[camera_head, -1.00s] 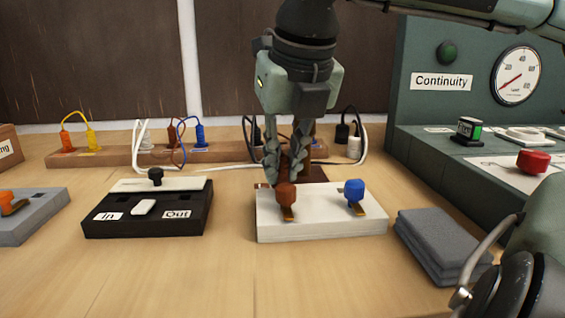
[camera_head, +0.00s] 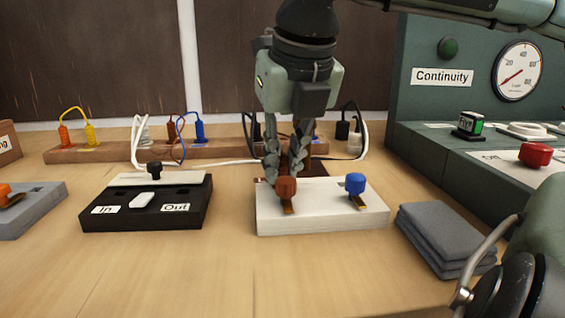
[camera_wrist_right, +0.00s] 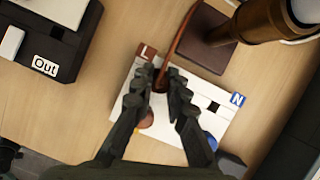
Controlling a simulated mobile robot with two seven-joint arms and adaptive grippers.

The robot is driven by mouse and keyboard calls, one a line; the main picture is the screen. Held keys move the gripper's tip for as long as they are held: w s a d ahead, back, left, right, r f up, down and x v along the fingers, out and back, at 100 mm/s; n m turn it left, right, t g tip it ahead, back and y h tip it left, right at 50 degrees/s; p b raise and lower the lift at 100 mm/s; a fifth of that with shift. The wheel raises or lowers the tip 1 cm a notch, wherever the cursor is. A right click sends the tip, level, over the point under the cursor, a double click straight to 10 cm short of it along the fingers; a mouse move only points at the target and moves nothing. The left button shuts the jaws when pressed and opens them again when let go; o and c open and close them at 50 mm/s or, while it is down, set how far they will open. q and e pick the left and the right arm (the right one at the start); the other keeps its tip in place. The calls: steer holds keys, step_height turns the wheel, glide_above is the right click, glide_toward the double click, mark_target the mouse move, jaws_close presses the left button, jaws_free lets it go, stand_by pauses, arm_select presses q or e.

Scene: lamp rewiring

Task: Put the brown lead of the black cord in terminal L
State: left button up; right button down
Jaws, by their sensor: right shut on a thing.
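The white terminal block (camera_head: 325,222) has a brown lever knob (camera_head: 286,190) at left and a blue lever knob (camera_head: 355,184) at right. In the right wrist view the L label (camera_wrist_right: 147,51) and N label (camera_wrist_right: 238,99) mark its ends. My right gripper (camera_head: 285,172) is shut on the brown lead (camera_wrist_right: 178,38), with its fingertips close over the L side, behind the brown knob. The N opening (camera_wrist_right: 213,106) looks empty. My left gripper is out of view.
A brown lamp base (camera_wrist_right: 206,48) stands just behind the block. A black In/Out switch box (camera_head: 145,222) is to the left. A folded grey cloth (camera_head: 440,240) and the green Continuity tester (camera_head: 480,110) are to the right. A wooden rack (camera_head: 110,152) with plugs runs behind.

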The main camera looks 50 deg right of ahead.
steer(key=c, duration=1.4)
jaws_free()
steer(key=shift+c, duration=0.2)
steer(key=v, duration=1.2)
